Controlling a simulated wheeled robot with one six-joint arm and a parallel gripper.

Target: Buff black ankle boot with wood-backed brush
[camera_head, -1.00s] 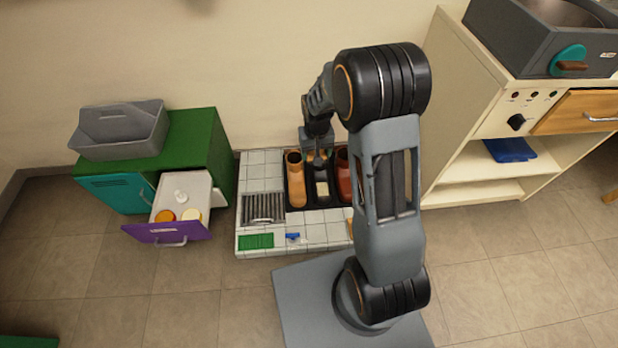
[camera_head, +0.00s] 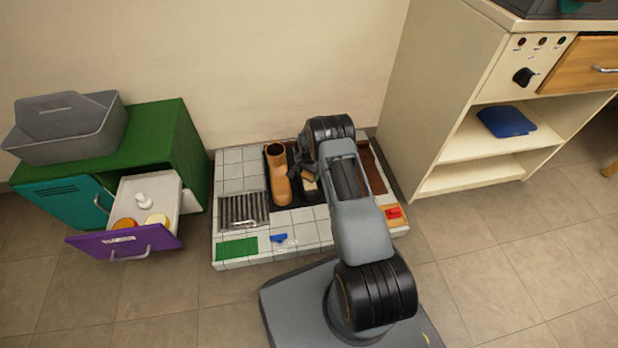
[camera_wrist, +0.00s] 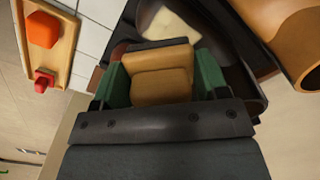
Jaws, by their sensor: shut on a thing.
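The wood-backed brush (camera_wrist: 160,75) is a tan block held between the green pads of my gripper (camera_wrist: 160,85). The black ankle boot (camera_wrist: 232,62) lies right behind the brush in the wrist view, with a cream patch (camera_wrist: 172,22) on it. The brush is close over the boot; I cannot tell whether they touch. In the head view the black boot (camera_head: 312,199) stands right of a tan boot (camera_head: 278,178), partly hidden by my arm. My gripper is mostly hidden there too.
The tan boot stands close beside the black boot. The tiled platform (camera_head: 235,172) carries a metal grate (camera_head: 243,209), a green pad (camera_head: 236,248) and a blue item (camera_head: 282,239). A red item (camera_head: 394,212) sits at its right. An open purple drawer (camera_head: 125,242) is at left.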

